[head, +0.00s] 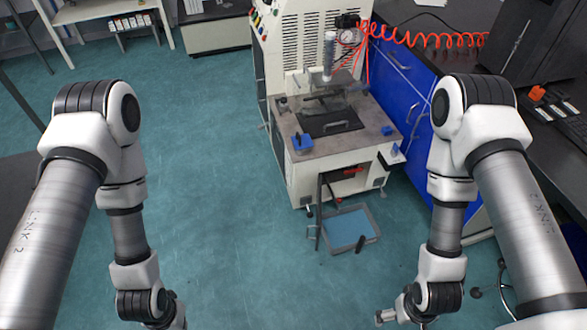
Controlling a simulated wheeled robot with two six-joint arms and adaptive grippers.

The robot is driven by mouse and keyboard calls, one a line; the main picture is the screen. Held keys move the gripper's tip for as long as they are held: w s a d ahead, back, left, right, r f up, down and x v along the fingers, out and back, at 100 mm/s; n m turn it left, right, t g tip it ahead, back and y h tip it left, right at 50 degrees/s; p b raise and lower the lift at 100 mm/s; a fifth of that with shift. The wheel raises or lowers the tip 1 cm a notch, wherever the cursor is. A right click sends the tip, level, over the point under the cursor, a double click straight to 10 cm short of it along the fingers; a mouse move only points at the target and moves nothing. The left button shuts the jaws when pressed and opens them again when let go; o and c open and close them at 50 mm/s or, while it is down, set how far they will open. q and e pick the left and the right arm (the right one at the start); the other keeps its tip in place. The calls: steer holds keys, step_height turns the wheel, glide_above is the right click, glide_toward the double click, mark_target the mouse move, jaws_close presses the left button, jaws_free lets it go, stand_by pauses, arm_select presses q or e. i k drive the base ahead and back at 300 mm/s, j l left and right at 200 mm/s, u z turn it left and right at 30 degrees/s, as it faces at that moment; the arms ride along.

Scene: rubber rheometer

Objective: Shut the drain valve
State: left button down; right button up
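The rheometer machine (299,170) stands ahead of me, a white cabinet with a grey top. A small red part (354,170), which looks like a valve lever, shows in the dark opening low on its front. It is too small to tell whether the valve is open or shut. A dark upright bar or pipe (318,208) stands below the opening, beside a grey-rimmed tray (375,236) with a blue inside on the floor. Both my arms hang down at the sides, apart from the machine.
Blue cabinets (397,85) stand right of the machine, under a coiled red hose (430,40). A dark bench (550,125) is at the right. A white shelf (105,12) stands at the back left.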

mark_target(352, 171)
steer(key=i+l+z, duration=0.1)
steer(key=i, duration=0.35)
steer(key=i+l, duration=0.25)
steer(key=i, duration=0.2)
steer(key=i+l+z, duration=0.15)
steer(key=i, duration=0.3)
